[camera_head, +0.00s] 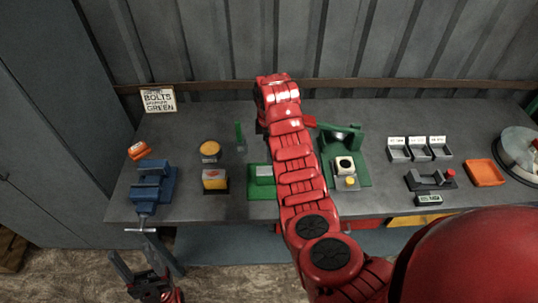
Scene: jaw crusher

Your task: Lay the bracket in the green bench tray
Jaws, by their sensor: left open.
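A green tray-like piece (257,193) lies on the bench at the middle, partly hidden by my right arm; a paler block shows at its upper part. I cannot pick out the bracket for certain; it may be behind the arm. My left gripper (132,252) is at the lower left, in front of the bench and apart from everything on it, fingers spread and empty. My right arm reaches up across the bench middle, and its gripper is hidden.
A blue vise (152,184) stands at the bench's left front. A green machine (345,140) stands right of my right arm. Small grey bins (419,149), an orange tray (485,173) and a round pan (518,147) sit farther right. A sign (158,99) stands at the back left.

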